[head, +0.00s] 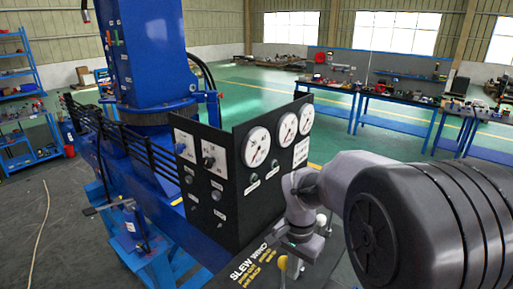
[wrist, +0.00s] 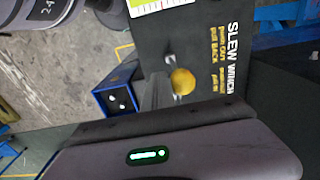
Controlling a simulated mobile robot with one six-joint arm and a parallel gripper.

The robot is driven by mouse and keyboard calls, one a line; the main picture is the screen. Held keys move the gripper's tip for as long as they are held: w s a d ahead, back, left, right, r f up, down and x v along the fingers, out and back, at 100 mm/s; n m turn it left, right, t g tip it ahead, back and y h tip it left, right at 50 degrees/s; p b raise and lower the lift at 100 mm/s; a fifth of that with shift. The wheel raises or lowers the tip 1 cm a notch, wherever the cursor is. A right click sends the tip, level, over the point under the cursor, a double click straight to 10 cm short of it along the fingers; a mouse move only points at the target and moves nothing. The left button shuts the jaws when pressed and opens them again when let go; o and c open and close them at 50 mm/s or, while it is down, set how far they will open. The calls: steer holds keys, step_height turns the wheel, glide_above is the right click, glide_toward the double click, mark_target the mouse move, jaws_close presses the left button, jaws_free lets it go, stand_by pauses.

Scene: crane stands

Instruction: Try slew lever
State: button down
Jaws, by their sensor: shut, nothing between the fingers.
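The slew lever shows as a yellow ball knob (head: 283,262) at the lower middle of the head view, below my wrist. The same yellow knob (wrist: 183,81) is near the middle of the wrist view, beside yellow and white "SLEW WINCH" lettering on a dark panel (wrist: 205,50). My gripper (wrist: 157,85) is shut and empty, its dark fingers just left of the knob. I cannot tell whether they touch it. The lever's stem is mostly hidden. In the head view the fingers are hard to make out under my wrist.
A black gauge panel (head: 225,190) with dials and switches stands left of my arm. The blue crane column (head: 150,50) and black hoses (head: 120,135) are farther left. Blue workbenches (head: 400,100) stand well back, with open floor before them.

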mark_target(280, 259)
steer(key=shift+w+a, duration=0.45)
steer(key=shift+a, duration=0.1)
steer(key=shift+w+a+p, duration=0.35)
steer(key=shift+w+a, duration=0.65)
steer(key=shift+a, duration=0.1)
steer(key=shift+w+a+r, duration=0.1)
stand_by(0.8)
steer(key=s+d+b, duration=0.2)
steer(key=s+d, duration=0.3)
step_height(280, 259, up, 10)
steer(key=p, duration=0.8)
steer(key=shift+w+d, duration=0.15)
steer(key=shift+w, duration=0.05)
steer(key=shift+f, duration=0.2)
